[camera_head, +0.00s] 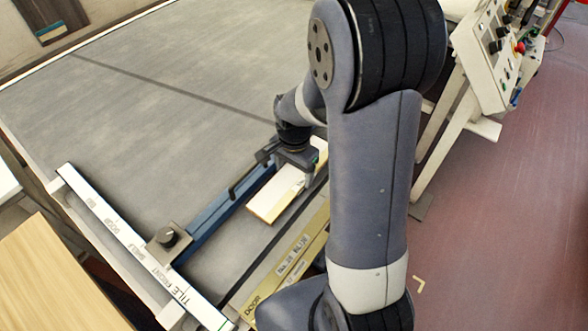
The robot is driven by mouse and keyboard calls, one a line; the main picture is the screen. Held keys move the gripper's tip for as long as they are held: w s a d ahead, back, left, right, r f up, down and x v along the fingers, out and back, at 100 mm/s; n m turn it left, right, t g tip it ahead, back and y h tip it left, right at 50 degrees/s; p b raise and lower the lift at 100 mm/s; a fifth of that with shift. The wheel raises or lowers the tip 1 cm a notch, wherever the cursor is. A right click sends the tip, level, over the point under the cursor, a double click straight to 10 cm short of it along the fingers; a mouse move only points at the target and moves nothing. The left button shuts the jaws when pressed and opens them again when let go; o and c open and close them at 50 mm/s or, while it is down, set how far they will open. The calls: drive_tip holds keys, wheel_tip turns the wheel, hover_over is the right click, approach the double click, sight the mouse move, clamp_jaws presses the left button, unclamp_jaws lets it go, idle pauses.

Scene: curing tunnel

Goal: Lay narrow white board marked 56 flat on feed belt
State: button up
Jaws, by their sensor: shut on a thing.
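A narrow white board (275,197) with a tan edge is at the near end of the grey feed belt (150,85), between a blue guide bar and the belt's near side. No number can be read on it. My gripper (303,180) is shut on the board, towards its far part. The gripper and my arm hide some of the board. It looks about level, but I cannot tell whether its underside touches the belt.
The blue guide bar (214,214) runs close along the board's left side. A labelled yellowish rail (290,262) borders the right. A control box (490,50) stands right. The belt further left is clear.

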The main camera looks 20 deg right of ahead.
sight(294, 174)
drive_tip(key=shift+f, duration=0.1)
drive_tip(key=o, duration=0.8)
drive_tip(key=shift+w+r, duration=0.1)
drive_tip(key=shift+r, duration=0.4)
wheel_tip(294, 174, up, 11)
drive_tip(key=shift+r, duration=0.15)
